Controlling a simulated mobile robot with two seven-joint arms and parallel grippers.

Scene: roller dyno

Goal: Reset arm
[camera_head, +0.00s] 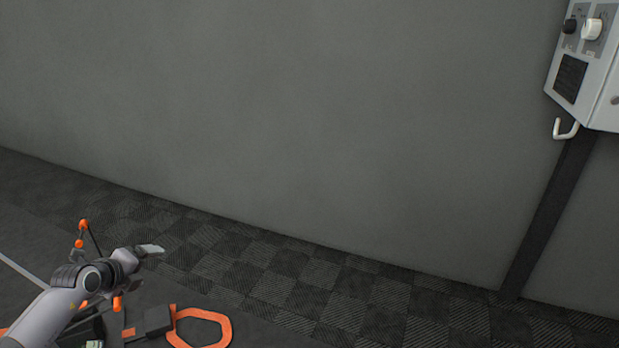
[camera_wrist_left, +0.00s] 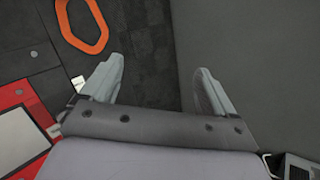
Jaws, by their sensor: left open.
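My left arm comes in from the lower left in the head view, and its gripper (camera_head: 150,250) is held out over the floor, pointing right. In the left wrist view the two fingers of this gripper (camera_wrist_left: 158,88) stand wide apart with nothing between them. The gap shows only dark floor and grey wall. My right gripper is not in either view.
An orange ring (camera_head: 228,330) lies low beside my arm; it also shows in the left wrist view (camera_wrist_left: 101,28). A grey wall (camera_head: 300,130) fills the back. A control box (camera_head: 597,85) with knobs and a hook hangs at the upper right. The checkered floor (camera_head: 330,290) looks clear.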

